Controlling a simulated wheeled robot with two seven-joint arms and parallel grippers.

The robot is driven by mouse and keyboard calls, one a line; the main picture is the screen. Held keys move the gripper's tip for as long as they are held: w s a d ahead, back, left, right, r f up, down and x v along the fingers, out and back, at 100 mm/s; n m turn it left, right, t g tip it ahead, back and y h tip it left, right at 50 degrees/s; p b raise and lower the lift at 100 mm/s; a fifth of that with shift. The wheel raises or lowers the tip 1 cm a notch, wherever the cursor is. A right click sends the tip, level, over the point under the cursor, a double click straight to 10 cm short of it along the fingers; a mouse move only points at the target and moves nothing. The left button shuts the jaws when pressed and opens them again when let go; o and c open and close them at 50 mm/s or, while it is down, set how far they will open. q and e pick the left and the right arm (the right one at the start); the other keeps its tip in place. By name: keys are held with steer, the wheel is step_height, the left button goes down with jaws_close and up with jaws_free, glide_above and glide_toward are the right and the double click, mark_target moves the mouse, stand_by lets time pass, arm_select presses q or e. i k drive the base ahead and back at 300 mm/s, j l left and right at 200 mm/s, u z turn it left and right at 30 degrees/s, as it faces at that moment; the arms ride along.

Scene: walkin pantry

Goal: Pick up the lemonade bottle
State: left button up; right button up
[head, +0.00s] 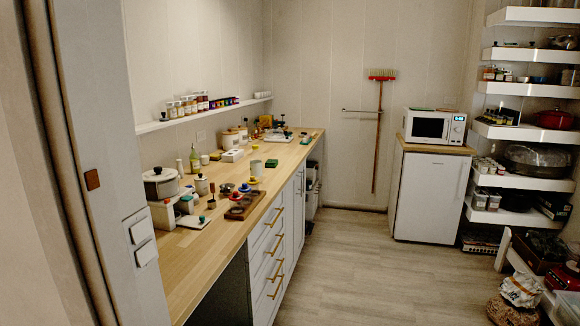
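A slim yellow-green bottle (194,160) stands upright on the long wooden counter (215,238), close to the left wall. It may be the lemonade bottle, but it is too small to read any label. Neither of my grippers is in view.
A door frame with light switches (143,243) fills the left foreground. The grey-brown floor (350,262) is clear in the middle. A white fridge (428,198) with a microwave (432,126) stands at the back. Shelves (527,133) and floor items (522,290) are at right.

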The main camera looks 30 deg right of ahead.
mark_target(256, 158)
steer(key=l+z, duration=0.3)
steer(key=i+l+z, duration=0.1)
steer(key=l+z, duration=0.25)
steer(key=l, duration=0.15)
steer(key=i+l+z, duration=0.15)
steer(key=l+z, duration=0.15)
steer(key=i+l+z, duration=0.15)
steer(key=l+z, duration=0.2)
steer(key=i+l+z, duration=0.35)
steer(key=i+l, duration=0.15)
steer(key=i+l+z, duration=0.35)
steer(key=i, duration=0.25)
steer(key=i+j+u, duration=0.15)
steer(key=i+u, duration=0.75)
steer(key=i, duration=0.2)
steer(key=i+l+u, duration=0.25)
steer(key=i+u, duration=0.25)
